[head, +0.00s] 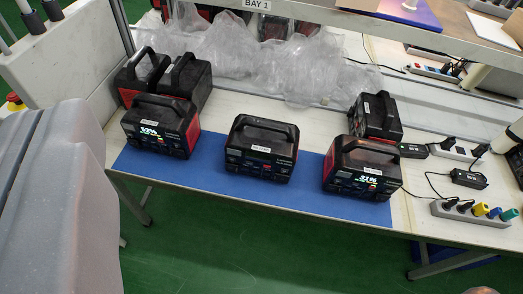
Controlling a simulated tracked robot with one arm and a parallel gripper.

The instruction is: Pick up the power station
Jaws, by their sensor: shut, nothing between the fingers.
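Several black power stations with top handles stand on the bench. Three stand in a row along a blue mat (215,181): the left power station (160,128) has red sides and a lit screen reading about 53%. The middle power station (261,148) shows no lit screen. The right power station (362,170) has red sides and a lit screen that is hard to read. Two more power stations (188,80) stand close together behind the left one, and another power station (376,115) stands behind the right one. My gripper's fingers do not show in this view.
Clear plastic wrap (255,55) lies behind the row. Chargers (468,178), cables and power strips (470,212) with coloured plugs lie on the right. A shelf edge marked BAY 1 (257,5) crosses above the back. Green floor (230,255) is open in front of the bench.

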